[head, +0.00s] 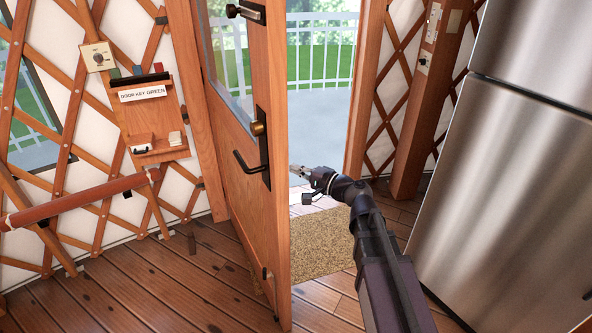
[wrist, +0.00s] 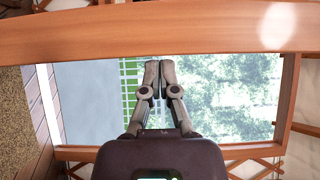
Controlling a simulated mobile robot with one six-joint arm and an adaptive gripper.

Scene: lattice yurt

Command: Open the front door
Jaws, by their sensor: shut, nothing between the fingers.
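The front door (head: 258,180) is a wooden door with a glass pane, and it stands ajar in the head view, swung inward to the left. Its black lever handle (head: 250,161) and brass knob (head: 258,128) are on the face turned toward me. My gripper (head: 293,170) is just right of the door's free edge, in the open doorway. The fingers are shut and empty, also in the wrist view (wrist: 158,66). The wrist view looks out through the doorway, with a wooden beam across the top of the picture. I cannot tell whether my gripper touches the door.
A steel refrigerator (head: 505,160) stands close on the right. A doormat (head: 322,243) lies beyond the door's edge. A wall shelf labelled "DOOR KEY GREEN" (head: 145,115) and a reddish rail (head: 80,200) are on the left. The plank floor (head: 150,285) at front left is clear.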

